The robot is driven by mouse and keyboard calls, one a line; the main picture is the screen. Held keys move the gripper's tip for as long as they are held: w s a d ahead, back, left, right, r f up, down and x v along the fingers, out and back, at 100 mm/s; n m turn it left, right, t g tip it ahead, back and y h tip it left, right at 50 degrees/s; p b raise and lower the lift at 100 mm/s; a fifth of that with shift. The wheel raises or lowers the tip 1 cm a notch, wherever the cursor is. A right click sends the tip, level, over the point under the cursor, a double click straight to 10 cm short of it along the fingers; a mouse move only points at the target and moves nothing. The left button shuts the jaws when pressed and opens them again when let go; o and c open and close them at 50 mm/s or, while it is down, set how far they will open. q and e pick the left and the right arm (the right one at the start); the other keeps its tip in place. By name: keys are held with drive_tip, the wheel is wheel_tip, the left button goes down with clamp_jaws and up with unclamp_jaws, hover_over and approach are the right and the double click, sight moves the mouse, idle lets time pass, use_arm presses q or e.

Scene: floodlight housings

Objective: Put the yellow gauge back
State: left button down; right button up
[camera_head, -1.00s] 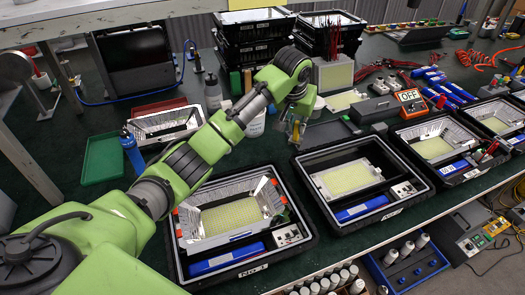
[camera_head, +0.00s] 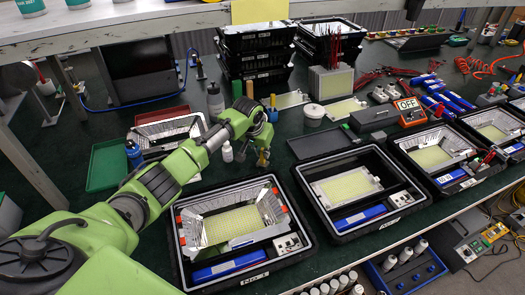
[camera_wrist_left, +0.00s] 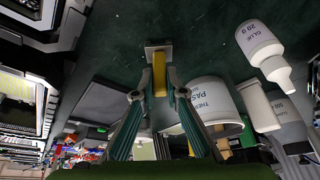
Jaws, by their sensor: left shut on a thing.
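My left gripper (camera_head: 264,138) is shut on a slim yellow piece with a grey metal end, which I take to be the yellow gauge (camera_head: 262,158). In the head view it hangs below the fingers, above the green bench behind the front housings. In the left wrist view the yellow gauge (camera_wrist_left: 160,82) sits between the two fingers (camera_wrist_left: 158,95), its flat grey end pointing away from the palm. I cannot tell whether that end touches the bench. My right gripper is in neither view.
A small white glue bottle (camera_head: 227,152) stands just left of the gripper, and a white paste tub (camera_head: 314,112) behind right. Front floodlight housings (camera_head: 290,277) (camera_head: 345,238) line the bench edge. Upright handles (camera_head: 236,85) stand behind. A green tray (camera_head: 105,165) is left.

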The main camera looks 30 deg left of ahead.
use_arm(q)
drive_tip(key=shift+f, duration=0.2)
drive_tip(key=c, duration=2)
unclamp_jaws()
drive_tip(key=shift+c, duration=0.2)
drive_tip(key=shift+s+r, duration=0.1)
drive_tip(key=shift+r, duration=0.3)
drive_tip(key=v, duration=1.1)
drive_tip(key=shift+s+r, duration=0.2)
